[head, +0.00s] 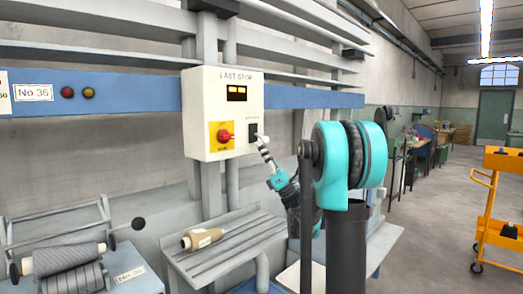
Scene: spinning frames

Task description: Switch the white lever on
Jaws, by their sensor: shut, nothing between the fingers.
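A cream control box (223,113) marked "LAST STOP" hangs on the blue rail. On its lower right is a small black switch plate (252,131) with a label above it. I cannot make out a white lever clearly on it; it is too small, or my gripper hides it. My gripper (261,143) reaches up from the lower right, its thin black-and-white fingers shut and empty. The fingertips appear just below and right of the black plate. I cannot tell whether they touch it.
A red knob on a yellow plate (222,135) sits left of the switch. A slatted shelf (225,255) below holds a wooden bobbin (202,239). Grey rollers (65,260) stand at lower left. An orange trolley (487,222) stands at right; the floor before it is clear.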

